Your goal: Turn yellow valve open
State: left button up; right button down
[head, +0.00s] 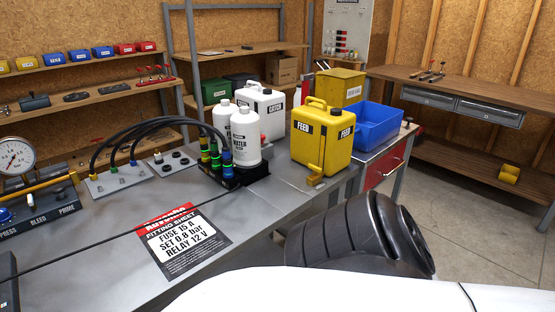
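A yellow jug labelled FEED (322,138) stands upright at the right end of the grey workbench. A small yellow valve-like fitting with a handle (316,181) sits low at its front, close to the bench edge. I cannot tell from here whether it is open or closed. Neither of my grippers is in view.
A white CATCH jug (263,110) and white bottles (245,137) stand left of the yellow jug. A blue bin (376,128) is to its right. Black rounded, ribbed objects (352,235) and a white surface (370,293) fill the foreground. A fitting sheet (183,242) lies on the bench.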

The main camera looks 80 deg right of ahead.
aim_at(314, 169)
jog(key=z, duration=2.7)
jog(key=k, duration=0.5)
jog(key=z, duration=0.75)
jog(key=i, duration=0.85)
